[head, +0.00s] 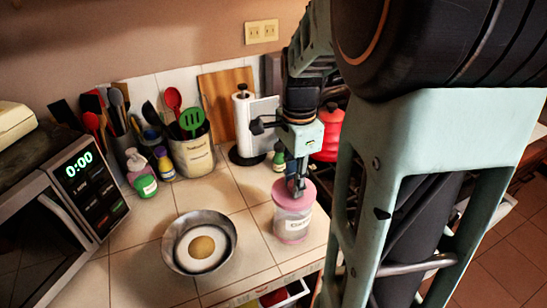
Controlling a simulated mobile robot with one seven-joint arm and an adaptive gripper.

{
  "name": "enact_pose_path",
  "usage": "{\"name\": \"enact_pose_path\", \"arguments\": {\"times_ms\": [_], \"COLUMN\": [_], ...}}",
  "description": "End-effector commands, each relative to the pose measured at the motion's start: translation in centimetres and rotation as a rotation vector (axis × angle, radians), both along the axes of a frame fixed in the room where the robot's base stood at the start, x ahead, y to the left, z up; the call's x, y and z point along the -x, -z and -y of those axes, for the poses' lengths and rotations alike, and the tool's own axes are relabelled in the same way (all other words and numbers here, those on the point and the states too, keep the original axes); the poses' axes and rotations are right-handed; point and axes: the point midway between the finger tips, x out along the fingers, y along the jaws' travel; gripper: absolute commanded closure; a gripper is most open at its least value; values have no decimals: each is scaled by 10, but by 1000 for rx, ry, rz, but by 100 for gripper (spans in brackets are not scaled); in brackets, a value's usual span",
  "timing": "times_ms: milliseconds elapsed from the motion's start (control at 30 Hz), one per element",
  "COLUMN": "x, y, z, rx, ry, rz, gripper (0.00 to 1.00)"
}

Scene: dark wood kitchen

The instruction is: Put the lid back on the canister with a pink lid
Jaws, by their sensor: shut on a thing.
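The canister (292,226) is clear with a white label and a pinkish base. It stands upright on the tiled counter near its front right edge. The pink lid (301,194) is at the canister's top, directly over its mouth. My gripper (296,188) points down and is shut on the lid's upper side. I cannot tell from this view whether the lid is fully seated on the rim. The fingertips are small and partly dark against the lid.
A metal bowl (170,243) with a white and yellow item stands left of the canister. A paper towel holder (241,125), utensil crocks (193,156) and bottles (140,175) line the back. A microwave (40,235) is at left. A drawer (285,294) below the counter is open.

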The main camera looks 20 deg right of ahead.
Motion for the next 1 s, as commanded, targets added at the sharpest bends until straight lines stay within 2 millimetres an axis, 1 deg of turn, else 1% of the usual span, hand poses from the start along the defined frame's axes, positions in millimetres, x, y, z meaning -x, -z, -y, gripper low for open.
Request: {"name": "enact_pose_path", "arguments": {"times_ms": [200,233,400,600,633,767,1000], "x": [0,0,0,0,0,0,0], "y": [0,0,0,0,0,0,0], "z": [0,0,0,0,0,0,0], "rx": [0,0,0,0,0,0,0], "ry": [0,0,0,0,0,0,0], "rz": [0,0,0,0,0,0,0], "gripper": [100,77,59,58,56,42,41]}}
